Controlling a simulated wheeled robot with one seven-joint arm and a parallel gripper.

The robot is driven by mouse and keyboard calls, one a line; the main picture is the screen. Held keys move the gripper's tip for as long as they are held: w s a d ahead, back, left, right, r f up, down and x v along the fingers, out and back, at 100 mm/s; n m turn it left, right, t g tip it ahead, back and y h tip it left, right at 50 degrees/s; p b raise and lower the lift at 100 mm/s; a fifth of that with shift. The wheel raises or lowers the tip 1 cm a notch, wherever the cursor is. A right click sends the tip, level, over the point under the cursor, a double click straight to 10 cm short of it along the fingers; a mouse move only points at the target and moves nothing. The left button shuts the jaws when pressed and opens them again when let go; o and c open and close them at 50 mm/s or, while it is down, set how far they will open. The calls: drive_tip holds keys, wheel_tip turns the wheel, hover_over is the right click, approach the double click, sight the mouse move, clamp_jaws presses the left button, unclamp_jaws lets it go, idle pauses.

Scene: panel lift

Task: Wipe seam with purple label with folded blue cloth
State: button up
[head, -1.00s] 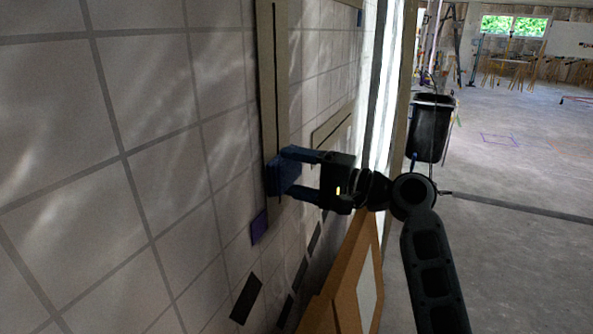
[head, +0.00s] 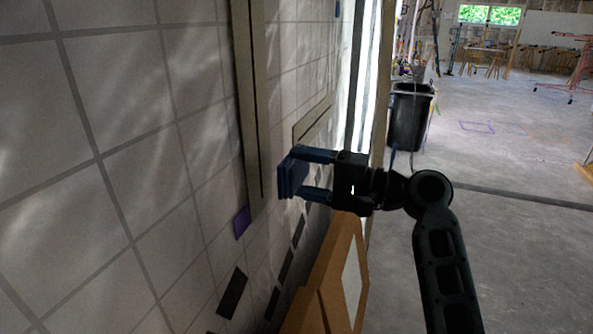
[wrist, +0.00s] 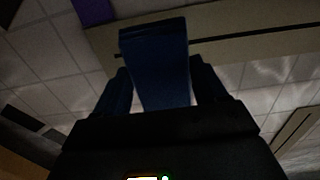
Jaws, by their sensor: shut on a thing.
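The folded blue cloth (head: 290,180) is held between the fingers of my gripper (head: 310,176), which is shut on it. In the wrist view the cloth (wrist: 157,65) stands up between the blue fingers. The purple label (head: 242,222) is on the tiled wall, at the lower end of a long beige strip with a dark seam (head: 254,110). The label also shows at the top of the wrist view (wrist: 93,11). In the head view the cloth is to the right of the seam's lower part and appears apart from the wall.
A second, shorter beige strip (head: 312,124) is on the wall behind the gripper. Several dark labels (head: 232,292) are low on the wall. A tan board (head: 335,280) stands below the gripper. A black bin (head: 409,118) is on the open floor at right.

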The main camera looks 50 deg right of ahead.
drive_tip(key=shift+s, duration=0.1)
drive_tip(key=shift+p+v, duration=0.4)
drive_tip(key=shift+v, duration=1)
